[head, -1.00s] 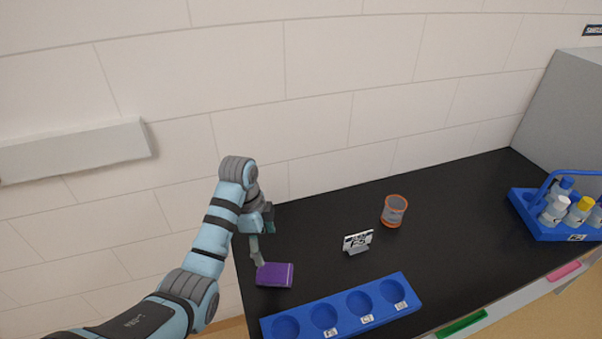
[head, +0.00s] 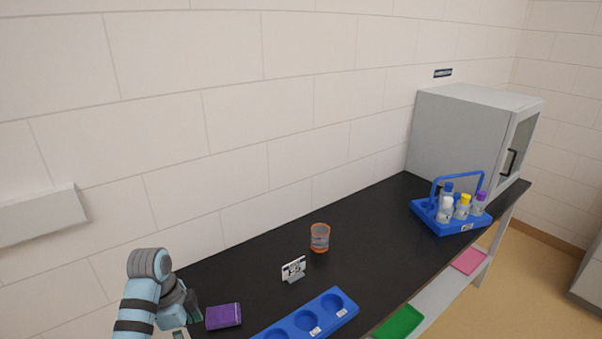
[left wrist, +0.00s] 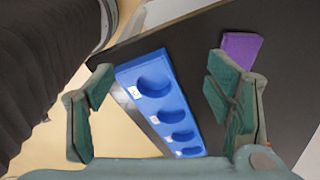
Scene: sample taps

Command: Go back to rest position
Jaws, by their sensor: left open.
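My left gripper (head: 187,320) is low at the left of the head view, over the near left end of the black table (head: 250,270). In the left wrist view its two green-padded fingers (left wrist: 160,92) stand wide apart with nothing between the pads. A purple block (head: 223,316) lies on the table just right of the gripper, apart from it; it also shows in the left wrist view (left wrist: 240,48), beyond the right finger. My right gripper is in neither view.
A blue rack (head: 352,314) with round wells lies at the table's front edge. A small sign (head: 293,269) and an orange-rimmed cup (head: 320,238) stand behind it. A blue carrier (head: 432,222) with several bottles and a grey cabinet (head: 450,135) are farther right.

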